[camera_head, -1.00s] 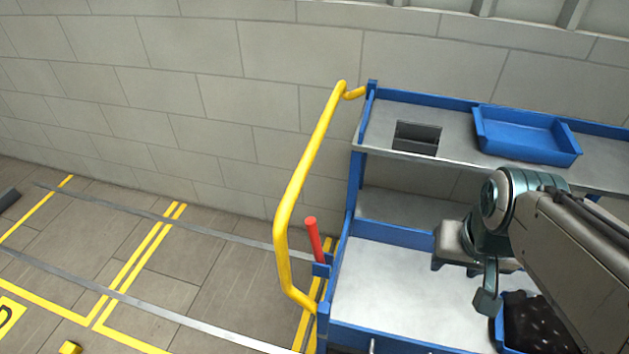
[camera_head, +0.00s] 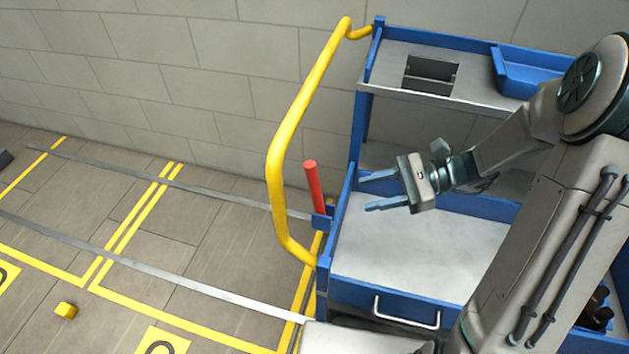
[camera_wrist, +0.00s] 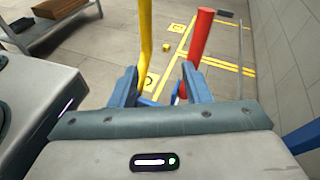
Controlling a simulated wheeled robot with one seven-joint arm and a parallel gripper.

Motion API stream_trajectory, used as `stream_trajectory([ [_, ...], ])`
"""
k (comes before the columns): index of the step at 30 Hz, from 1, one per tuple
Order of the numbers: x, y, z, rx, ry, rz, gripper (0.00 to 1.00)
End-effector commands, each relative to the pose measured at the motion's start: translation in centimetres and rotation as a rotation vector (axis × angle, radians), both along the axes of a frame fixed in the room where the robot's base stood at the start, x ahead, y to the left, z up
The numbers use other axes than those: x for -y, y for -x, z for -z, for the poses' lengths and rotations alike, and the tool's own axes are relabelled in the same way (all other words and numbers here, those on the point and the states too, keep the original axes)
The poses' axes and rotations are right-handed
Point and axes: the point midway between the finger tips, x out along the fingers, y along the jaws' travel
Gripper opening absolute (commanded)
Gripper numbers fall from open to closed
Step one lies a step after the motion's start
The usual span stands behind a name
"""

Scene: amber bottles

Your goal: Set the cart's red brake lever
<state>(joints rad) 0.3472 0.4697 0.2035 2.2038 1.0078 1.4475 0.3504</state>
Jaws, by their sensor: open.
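The red brake lever (camera_head: 315,188) stands nearly upright, tipped slightly left at its top, in a blue bracket (camera_head: 322,217) at the left end of the cart (camera_head: 392,243). My gripper (camera_head: 369,191) is open and empty, to the right of the lever and apart from it, with its fingers pointing left at it. In the wrist view the lever (camera_wrist: 201,40) rises beyond the right finger of my gripper (camera_wrist: 160,88). The yellow handle (camera_wrist: 145,45) rises beyond the left finger there.
The yellow handle (camera_head: 275,165) bows out just left of the lever. The cart's upper shelf (camera_head: 392,65) carries a blue tray (camera_head: 520,78). Dark bottles (camera_head: 597,310) stand at the lower right. Floor left of the cart is mostly open, with a small yellow block (camera_head: 66,310).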

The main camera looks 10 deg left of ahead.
Motion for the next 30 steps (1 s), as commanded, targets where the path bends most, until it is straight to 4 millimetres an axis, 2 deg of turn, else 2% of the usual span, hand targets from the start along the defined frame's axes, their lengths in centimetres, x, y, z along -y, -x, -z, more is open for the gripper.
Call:
stream_trajectory([
  [1, 0.0, -1.0, 1.2, -0.052, -0.056, 0.042, 0.44],
  [6, 0.2, -3.5, 2.2, -0.162, -0.193, 0.146, 0.44],
  [11, 0.1, -4.5, 2.4, -0.201, -0.243, 0.182, 0.44],
  [14, -0.7, -4.4, 2.4, -0.204, -0.247, 0.183, 0.44],
  [30, -11.1, -3.1, 2.4, -0.202, -0.243, 0.18, 0.44],
])
